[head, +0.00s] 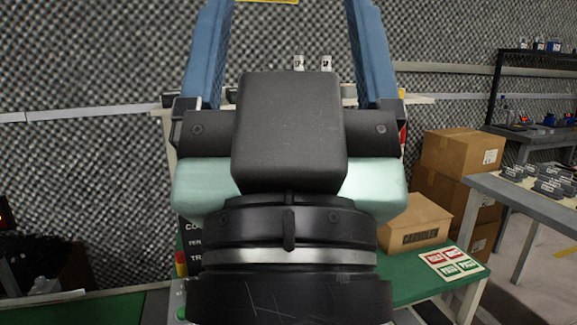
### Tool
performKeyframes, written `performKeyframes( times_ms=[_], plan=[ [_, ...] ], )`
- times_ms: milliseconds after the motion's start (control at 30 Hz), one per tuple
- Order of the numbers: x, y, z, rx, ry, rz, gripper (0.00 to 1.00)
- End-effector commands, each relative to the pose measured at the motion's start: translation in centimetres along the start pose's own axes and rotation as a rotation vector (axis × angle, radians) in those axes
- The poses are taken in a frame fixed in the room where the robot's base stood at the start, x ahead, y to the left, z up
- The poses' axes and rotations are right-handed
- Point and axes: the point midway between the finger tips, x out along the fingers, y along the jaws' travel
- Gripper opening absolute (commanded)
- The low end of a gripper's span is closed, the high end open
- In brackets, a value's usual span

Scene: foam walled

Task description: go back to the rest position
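My gripper (289,20) fills the middle of the head view, seen from behind and pointing up and away. Its two blue fingers stand wide apart at the left and right, and their tips reach the top edge of the picture. No object is seen held between them. The black gripper body and pale green wrist hide much of what lies behind.
A green-topped table (420,287) carries a cardboard box (414,226) and a red-green label sheet (451,262). Stacked cartons (462,153) stand behind it. A grey table (535,208) with dark parts is at right. Foam wall (90,60) backs the scene.

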Motion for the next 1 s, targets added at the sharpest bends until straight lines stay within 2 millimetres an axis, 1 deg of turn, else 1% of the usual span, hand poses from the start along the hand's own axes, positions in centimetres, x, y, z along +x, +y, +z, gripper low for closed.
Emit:
performKeyframes(
  times_ms=[33, 600, 700, 800, 900, 1000],
  plan=[
    [2.4, 0.0, -2.3, 0.001, 0.000, -0.001, 0.84],
    [15.3, -0.1, -14.3, 0.004, -0.001, -0.003, 0.84],
    [16.9, -0.1, -15.9, 0.004, -0.001, -0.003, 0.84],
    [17.9, -0.1, -16.8, 0.004, -0.001, -0.003, 0.84],
    [18.4, -0.1, -17.3, 0.004, -0.001, -0.003, 0.84],
    [18.4, -0.1, -17.4, 0.004, -0.001, -0.003, 0.84]
  ],
)
